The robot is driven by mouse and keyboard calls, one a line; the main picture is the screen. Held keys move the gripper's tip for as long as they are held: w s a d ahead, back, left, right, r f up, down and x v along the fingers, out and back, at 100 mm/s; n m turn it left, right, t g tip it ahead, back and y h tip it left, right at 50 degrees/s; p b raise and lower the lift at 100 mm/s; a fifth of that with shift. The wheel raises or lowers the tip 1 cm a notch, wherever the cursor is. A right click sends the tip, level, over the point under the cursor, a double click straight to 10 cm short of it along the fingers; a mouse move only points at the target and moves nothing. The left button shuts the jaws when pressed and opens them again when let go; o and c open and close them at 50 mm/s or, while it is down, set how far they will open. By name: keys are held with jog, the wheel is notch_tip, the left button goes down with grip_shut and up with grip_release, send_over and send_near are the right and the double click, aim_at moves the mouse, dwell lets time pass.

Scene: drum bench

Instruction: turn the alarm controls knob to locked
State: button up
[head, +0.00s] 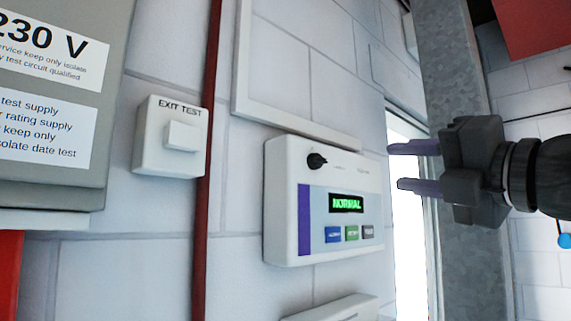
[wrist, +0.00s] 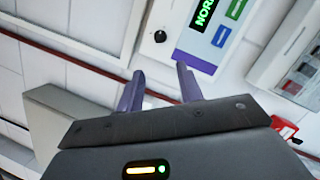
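The alarm control panel (head: 283,210) is a white wall box with a purple stripe, a green lit display reading NORMAL (head: 346,203) and a row of small buttons. Its black knob (head: 317,161) sits at the upper left of the panel face. In the wrist view the knob (wrist: 160,36) shows above the fingertips, beside the display. My gripper (head: 411,165) is to the right of the panel, apart from it, with its two purple fingers spread and nothing between them. The fingers also show in the wrist view (wrist: 158,82). The labels by the knob are too small to read.
A white EXIT TEST box (head: 171,137) and a red vertical pipe (head: 207,180) are left of the panel. A grey cabinet with 230 V labels (head: 50,45) stands far left. A grey metal post (head: 455,70) rises behind my gripper. Another white box (head: 335,308) is below the panel.

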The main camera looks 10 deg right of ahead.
aim_at(323, 162)
jog(key=p+x, duration=0.4)
jog(key=x, duration=0.4)
jog(key=p+x, duration=0.3)
jog(key=x, duration=0.5)
jog(key=shift+r+p, duration=0.25)
jog(key=shift+p, duration=0.1)
jog(key=shift+w+a, duration=0.2)
jog(key=shift+w, duration=0.35)
jog(key=c, duration=0.7)
